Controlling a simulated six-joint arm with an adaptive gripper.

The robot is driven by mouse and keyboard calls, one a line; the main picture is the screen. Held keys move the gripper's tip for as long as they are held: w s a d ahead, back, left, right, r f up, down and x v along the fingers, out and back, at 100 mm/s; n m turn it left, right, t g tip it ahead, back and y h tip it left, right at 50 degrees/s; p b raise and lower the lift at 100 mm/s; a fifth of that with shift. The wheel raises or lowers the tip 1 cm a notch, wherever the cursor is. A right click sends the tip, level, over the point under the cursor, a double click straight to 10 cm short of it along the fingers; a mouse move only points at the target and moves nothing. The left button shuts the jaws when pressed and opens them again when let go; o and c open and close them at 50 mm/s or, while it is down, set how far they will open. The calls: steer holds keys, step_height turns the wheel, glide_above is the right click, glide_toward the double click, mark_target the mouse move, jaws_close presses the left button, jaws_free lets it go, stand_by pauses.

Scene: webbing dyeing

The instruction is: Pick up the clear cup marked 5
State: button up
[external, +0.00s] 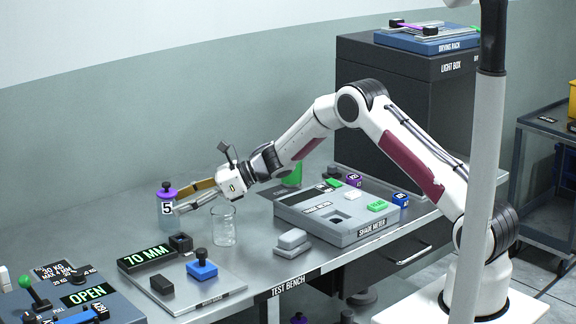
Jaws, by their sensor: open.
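The clear cup marked 5 (166,221) stands upright at the back left of the metal bench. It has a purple lid with a dark knob and a white label with a black 5. My gripper (177,201) is open and reaches in from the right, low and nearly level. Its fingertips are at the cup's right side, one farther back and one nearer the camera. I cannot tell whether they touch the cup. I see nothing held between the fingers.
A clear unmarked beaker (223,229) stands just below my gripper's fingers. A 70 MM display (146,258) and a plate with a blue-based knob (202,269) are in front. The shade meter (345,222) lies to the right, with a green vessel (292,175) behind.

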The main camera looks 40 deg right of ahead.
mark_target(178, 203)
steer(key=shift+x, duration=2.15)
steer(key=shift+s, duration=0.1)
steer(key=shift+r, duration=0.1)
steer(key=c, duration=1.4)
